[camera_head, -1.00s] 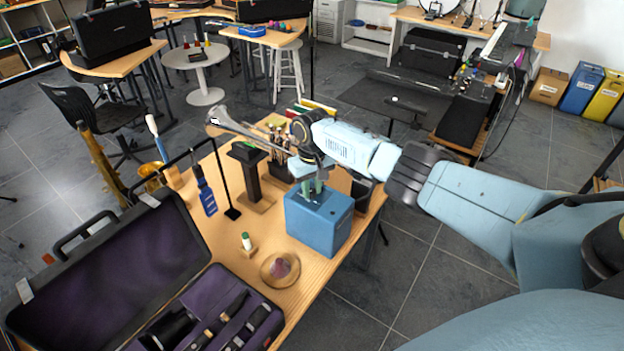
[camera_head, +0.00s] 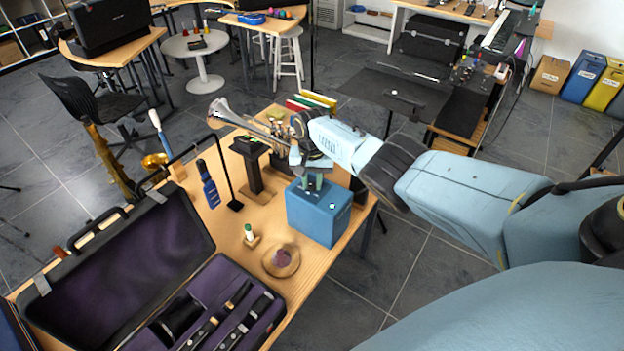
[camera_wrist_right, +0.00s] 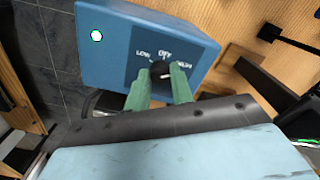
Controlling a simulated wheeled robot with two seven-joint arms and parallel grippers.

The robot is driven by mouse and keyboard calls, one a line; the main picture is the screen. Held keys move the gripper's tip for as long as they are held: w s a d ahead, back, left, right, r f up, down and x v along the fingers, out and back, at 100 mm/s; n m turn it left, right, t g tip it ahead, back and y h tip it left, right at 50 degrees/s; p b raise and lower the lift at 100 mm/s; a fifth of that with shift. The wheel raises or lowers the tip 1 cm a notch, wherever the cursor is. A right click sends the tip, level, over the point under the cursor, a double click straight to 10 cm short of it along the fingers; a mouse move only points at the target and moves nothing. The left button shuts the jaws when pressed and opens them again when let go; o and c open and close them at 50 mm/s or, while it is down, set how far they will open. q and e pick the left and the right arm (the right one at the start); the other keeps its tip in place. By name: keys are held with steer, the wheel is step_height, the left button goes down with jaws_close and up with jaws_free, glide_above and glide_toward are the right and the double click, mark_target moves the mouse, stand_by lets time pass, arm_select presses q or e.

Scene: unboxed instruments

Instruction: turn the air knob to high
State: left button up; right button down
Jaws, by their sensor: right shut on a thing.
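The blue box (camera_head: 322,215) stands on the wooden table near its right edge. In the right wrist view its blue top (camera_wrist_right: 120,50) carries a dark panel with the words LOW, OFF and a partly covered word at the right. The black air knob (camera_wrist_right: 159,70) sits in the panel under the word OFF, with a small pale mark at its lower right. My right gripper (camera_wrist_right: 160,82) has its green fingers on both sides of the knob and is shut on it. In the head view the gripper (camera_head: 313,182) comes down on the box from above. My left gripper is not in view.
An open black case with purple lining (camera_head: 140,254) fills the table's left front. A round wooden dish (camera_head: 281,260), a small green-topped item (camera_head: 249,235), a black stand (camera_head: 253,168) and a trumpet-like horn (camera_head: 238,117) stand left of the box.

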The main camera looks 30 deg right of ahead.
mark_target(312, 184)
steer(key=shift+w+r, duration=0.1)
steer(key=shift+w, duration=0.05)
steer(key=c, duration=1.2)
jaws_free()
steer(key=shift+c, duration=0.2)
steer(key=shift+r, duration=0.35)
step_height(312, 184, up, 4)
steer(key=shift+r+p, duration=0.25)
steer(key=shift+p, duration=0.95)
step_height(312, 184, up, 8)
steer(key=shift+p, duration=0.3)
